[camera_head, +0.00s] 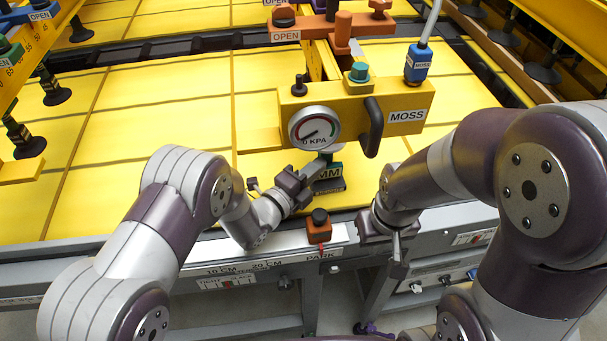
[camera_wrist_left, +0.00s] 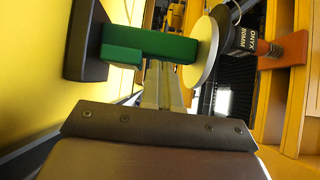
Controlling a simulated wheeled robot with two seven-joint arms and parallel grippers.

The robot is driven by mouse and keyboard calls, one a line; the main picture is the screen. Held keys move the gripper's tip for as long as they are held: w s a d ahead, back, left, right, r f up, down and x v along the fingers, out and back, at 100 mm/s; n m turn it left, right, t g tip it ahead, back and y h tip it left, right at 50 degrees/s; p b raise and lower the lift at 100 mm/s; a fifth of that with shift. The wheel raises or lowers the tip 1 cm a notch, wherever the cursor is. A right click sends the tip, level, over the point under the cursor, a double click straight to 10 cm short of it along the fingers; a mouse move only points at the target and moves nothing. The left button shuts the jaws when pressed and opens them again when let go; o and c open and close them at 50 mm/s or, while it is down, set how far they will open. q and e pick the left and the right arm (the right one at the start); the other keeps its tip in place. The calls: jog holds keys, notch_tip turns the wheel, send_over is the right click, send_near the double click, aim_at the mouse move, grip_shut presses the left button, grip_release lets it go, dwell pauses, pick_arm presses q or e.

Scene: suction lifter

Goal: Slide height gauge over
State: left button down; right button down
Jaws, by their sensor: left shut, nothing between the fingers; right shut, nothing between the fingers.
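A green block on a dark foot, with a partly hidden label ending in "MM" (camera_head: 328,184), stands by the rail under the yellow MOSS box; I take it to be the height gauge. My left gripper (camera_head: 322,163) is shut, with its fingertips against or just beside the green block. In the left wrist view the fingertips end at the green block (camera_wrist_left: 150,45), and I cannot tell whether they touch it. My right gripper (camera_head: 397,262) is shut and empty, pointing down in front of the rail, right of the PARK mark.
An orange slider with a dark knob (camera_head: 319,227) sits on the scaled rail (camera_head: 240,250) near PARK. The yellow box with a pressure dial (camera_head: 314,128) hangs above. In the left wrist view, a pale disc (camera_wrist_left: 199,55) and an ONYX 80MM part (camera_wrist_left: 243,38) are close by.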

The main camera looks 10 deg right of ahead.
aim_at(319, 154)
pick_arm(q)
jog(key=shift+w+d, duration=0.1)
jog(key=shift+w, duration=0.05)
jog(key=shift+f, duration=0.15)
jog(key=w+b, duration=0.1)
jog(key=b, duration=0.1)
jog(key=w+b, duration=0.2)
jog(key=shift+w+f+b, duration=0.2)
jog(key=shift+w+b, duration=0.05)
jog(key=shift+b, duration=0.05)
jog(key=shift+w+r, duration=0.15)
jog(key=shift+w, duration=0.2)
jog(key=shift+d+r, duration=0.1)
jog(key=shift+r, duration=0.05)
